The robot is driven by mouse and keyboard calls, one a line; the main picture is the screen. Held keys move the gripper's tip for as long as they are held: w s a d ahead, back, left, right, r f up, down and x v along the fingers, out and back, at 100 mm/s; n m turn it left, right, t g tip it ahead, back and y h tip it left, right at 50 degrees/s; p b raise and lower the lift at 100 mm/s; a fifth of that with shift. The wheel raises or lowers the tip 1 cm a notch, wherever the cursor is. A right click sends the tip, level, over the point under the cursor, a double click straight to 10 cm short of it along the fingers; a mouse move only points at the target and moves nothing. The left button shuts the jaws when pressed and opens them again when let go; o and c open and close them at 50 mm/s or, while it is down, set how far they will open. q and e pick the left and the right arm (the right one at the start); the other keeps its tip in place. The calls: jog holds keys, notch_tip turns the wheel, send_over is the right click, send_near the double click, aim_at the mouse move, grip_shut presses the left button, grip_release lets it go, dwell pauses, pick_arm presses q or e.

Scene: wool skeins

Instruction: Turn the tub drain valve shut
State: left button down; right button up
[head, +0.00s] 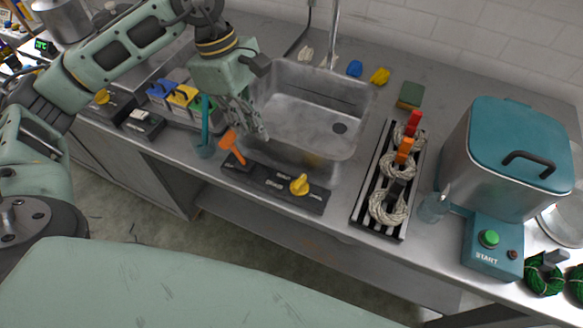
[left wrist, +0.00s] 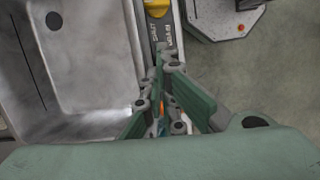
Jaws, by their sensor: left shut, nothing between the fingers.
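A dark valve panel (head: 262,183) lies along the front edge of the metal sink tub (head: 253,160). It carries an orange lever (head: 230,146) at its left end and a yellow knob (head: 299,186) towards its right end. Small labels sit on the panel; in the left wrist view the yellow knob (left wrist: 158,7) shows beside lettering that seems to read SHUT and OPEN. My left gripper (head: 262,133) is shut and empty, over the tub's left front side, just right of the orange lever. In the left wrist view its fingers (left wrist: 160,72) hide much of the panel. My right gripper is not in view.
A rack (head: 357,212) with pale skeins and coloured clips stands right of the tub. A teal-lidded pot (head: 522,145) is farther right.

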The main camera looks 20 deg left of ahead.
aim_at(300, 184)
pick_arm(q)
jog(key=shift+m, duration=0.5)
jog(key=p+x, duration=0.1)
jog(key=x, duration=0.9)
jog(key=shift+s+a+p, duration=0.15)
jog(key=shift+p, duration=0.2)
jog(key=shift+s+d+r+p, duration=0.1)
jog(key=shift+d+p, duration=0.2)
jog(key=shift+d, duration=0.25)
jog(key=shift+s+d+r+p, duration=0.1)
jog(key=shift+d+p, duration=0.15)
jog(key=shift+d, duration=0.35)
jog(key=shift+d+f, duration=0.15)
jog(key=shift+d, duration=0.45)
